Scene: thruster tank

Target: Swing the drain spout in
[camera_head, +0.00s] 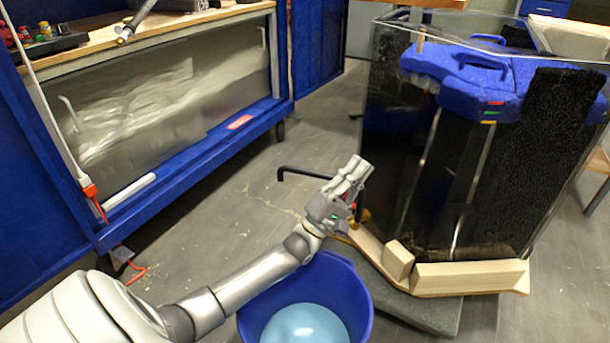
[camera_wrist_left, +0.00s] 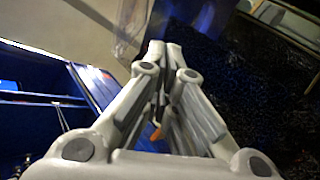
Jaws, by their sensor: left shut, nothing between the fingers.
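The drain spout (camera_head: 303,172) is a thin black pipe beside the tank's lower left side. Its free end bends down at the left, and it sticks out leftward from the tank. My left gripper (camera_head: 357,168) is in front of the spout's right part and hides where it joins the tank. The gripper is shut and empty, its fingertips (camera_wrist_left: 165,48) together in the left wrist view. A small red and brass fitting (camera_head: 362,213) shows just right of the gripper. The tank (camera_head: 400,150) has clear and black walls. My right gripper is not in view.
A blue bucket (camera_head: 362,300) with pale blue water stands below my left forearm. A wooden block (camera_head: 470,276) lines the tank's base. A blue bench with a metal-fronted cabinet (camera_head: 170,100) stands at the left.

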